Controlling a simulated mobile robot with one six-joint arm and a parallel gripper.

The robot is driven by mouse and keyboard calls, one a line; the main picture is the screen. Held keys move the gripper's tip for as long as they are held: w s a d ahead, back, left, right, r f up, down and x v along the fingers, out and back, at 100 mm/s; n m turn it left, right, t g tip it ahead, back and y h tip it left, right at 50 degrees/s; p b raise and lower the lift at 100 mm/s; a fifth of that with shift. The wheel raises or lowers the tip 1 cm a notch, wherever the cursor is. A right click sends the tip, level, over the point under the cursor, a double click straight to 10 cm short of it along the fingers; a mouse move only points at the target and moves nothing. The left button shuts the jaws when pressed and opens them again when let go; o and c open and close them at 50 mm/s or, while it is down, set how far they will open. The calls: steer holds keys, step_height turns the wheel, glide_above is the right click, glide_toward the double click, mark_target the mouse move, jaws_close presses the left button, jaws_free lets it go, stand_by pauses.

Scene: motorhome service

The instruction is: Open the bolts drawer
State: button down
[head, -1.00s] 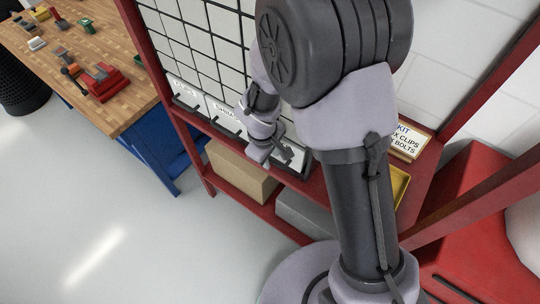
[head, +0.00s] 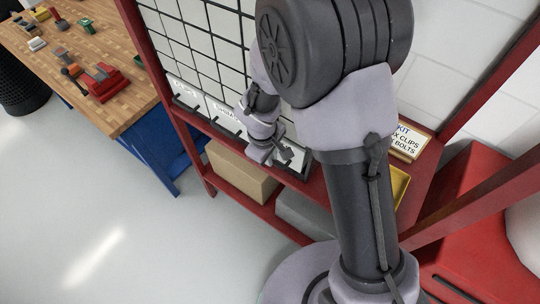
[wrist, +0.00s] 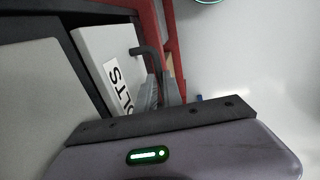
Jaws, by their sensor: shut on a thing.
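The bolts drawer (wrist: 105,68) has a white front with a label whose visible letters end in "LTS". Its dark bar handle (wrist: 146,52) stands out from the front in the wrist view. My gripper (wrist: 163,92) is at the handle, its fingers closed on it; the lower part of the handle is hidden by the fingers. In the head view my gripper (head: 270,154) is at the rightmost drawer of the bottom row, and my arm covers part of that drawer. I cannot tell how far the drawer stands out.
Two more labelled drawers, a left one (head: 187,92) and a middle one (head: 227,117), sit in the same row. A cardboard box (head: 240,172) and a grey bin (head: 303,214) stand on the lower red shelf. A wooden workbench (head: 118,62) is at left. The floor in front is clear.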

steer(key=shift+s+a, duration=0.1)
stand_by(0.8)
steer(key=s+a+b, duration=0.7)
steer(key=s+a, duration=0.5)
steer(key=s, duration=0.4)
steer(key=shift+s+a, duration=0.15)
steer(key=shift+a, duration=0.2)
steer(key=c, duration=1.5)
jaws_free()
step_height(320, 180, up, 17)
steer(key=s+a+p, duration=0.2)
steer(key=p, duration=0.3)
steer(key=shift+s, duration=0.25)
steer(key=shift+d, duration=0.1)
